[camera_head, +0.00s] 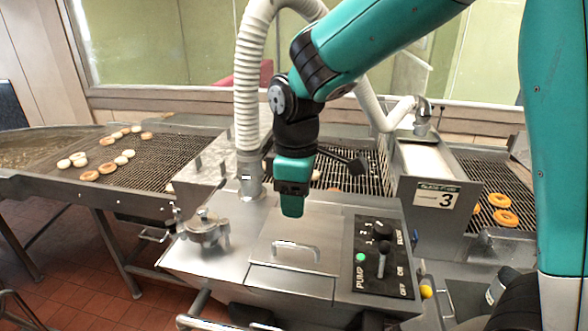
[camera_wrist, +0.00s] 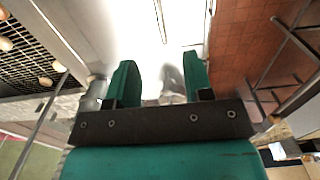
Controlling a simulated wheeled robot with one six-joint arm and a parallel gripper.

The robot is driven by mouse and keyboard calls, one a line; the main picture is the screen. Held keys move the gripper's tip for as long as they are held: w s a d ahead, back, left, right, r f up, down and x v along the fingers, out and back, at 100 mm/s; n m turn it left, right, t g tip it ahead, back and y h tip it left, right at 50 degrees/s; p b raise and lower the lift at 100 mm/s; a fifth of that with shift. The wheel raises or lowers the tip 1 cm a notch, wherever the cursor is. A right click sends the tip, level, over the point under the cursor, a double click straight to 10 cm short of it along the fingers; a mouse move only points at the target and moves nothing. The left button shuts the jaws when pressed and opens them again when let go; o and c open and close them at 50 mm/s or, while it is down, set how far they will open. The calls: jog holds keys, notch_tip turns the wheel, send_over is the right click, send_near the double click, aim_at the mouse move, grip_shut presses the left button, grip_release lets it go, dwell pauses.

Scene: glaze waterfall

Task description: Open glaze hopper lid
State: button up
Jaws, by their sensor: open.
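The glaze hopper lid (camera_head: 272,258) is a flat steel panel on top of the machine, lying closed and level with the surface around it. Its handle (camera_head: 297,247) is a small curved bar near its front. My gripper (camera_head: 292,207) points down above the lid's back part, behind the handle, and does not touch the handle. In the wrist view my gripper (camera_wrist: 160,82) shows two green fingers spread apart with nothing held between them. A bright, washed-out steel surface lies beyond the fingertips there, with a thin dark line near the top edge.
A control panel (camera_head: 381,262) with a black lever and knobs sits right of the lid. A clamped steel fitting (camera_head: 203,229) stands to the left. A white hose (camera_head: 248,95) rises behind it. Racks with doughnuts (camera_head: 90,175) are on both sides. Red floor tiles (camera_head: 70,262) show at left.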

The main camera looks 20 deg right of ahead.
notch_tip(320, 180, down, 11)
jog(key=b, duration=0.9)
jog(key=shift+w, duration=0.1)
jog(key=shift+c, duration=0.5)
grip_shut()
jog(key=shift+r, duration=0.1)
dwell(0.4)
